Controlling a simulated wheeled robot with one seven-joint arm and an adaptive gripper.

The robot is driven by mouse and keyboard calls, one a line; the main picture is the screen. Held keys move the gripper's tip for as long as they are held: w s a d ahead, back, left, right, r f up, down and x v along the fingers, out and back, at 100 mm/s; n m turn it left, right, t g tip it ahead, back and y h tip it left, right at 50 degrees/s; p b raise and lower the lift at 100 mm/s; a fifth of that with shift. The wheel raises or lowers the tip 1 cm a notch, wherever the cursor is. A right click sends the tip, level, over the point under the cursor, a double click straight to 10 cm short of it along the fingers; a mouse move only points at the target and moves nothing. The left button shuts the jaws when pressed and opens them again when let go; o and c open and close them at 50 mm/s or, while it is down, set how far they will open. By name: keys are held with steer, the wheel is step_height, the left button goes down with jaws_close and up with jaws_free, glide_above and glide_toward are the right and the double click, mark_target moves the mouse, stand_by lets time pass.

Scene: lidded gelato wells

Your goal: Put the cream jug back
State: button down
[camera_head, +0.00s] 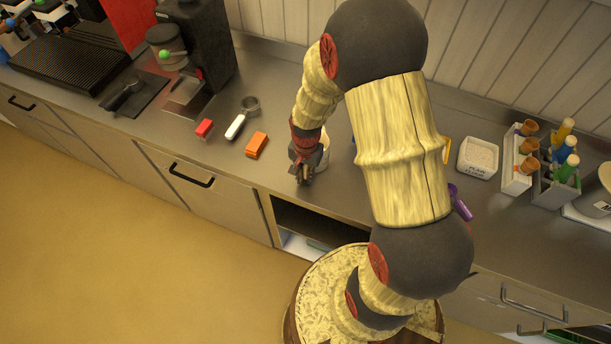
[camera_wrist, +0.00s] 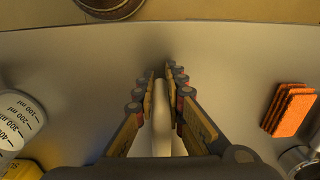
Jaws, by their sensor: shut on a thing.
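My gripper (camera_head: 303,176) is low over the steel counter near its front edge. In the wrist view its fingers (camera_wrist: 169,80) are closed around a narrow, pale thing (camera_wrist: 162,128), seen almost edge-on. In the head view a pale, rounded thing (camera_head: 324,154) shows just behind my gripper and is partly hidden by it. It looks like the cream jug, but its full shape and handle are hidden. I cannot tell whether it touches the counter.
An orange sponge (camera_head: 257,144), a red block (camera_head: 204,128) and a white-handled tool (camera_head: 237,125) lie left of my gripper. A marked measuring beaker (camera_wrist: 14,122) stands on the other side. A white tub (camera_head: 478,158) and bottle caddy (camera_head: 553,188) stand farther right.

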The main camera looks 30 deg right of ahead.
steer(key=c, duration=2.3)
jaws_free()
steer(key=shift+f, duration=0.15)
steer(key=o, duration=0.5)
steer(key=shift+c, duration=0.2)
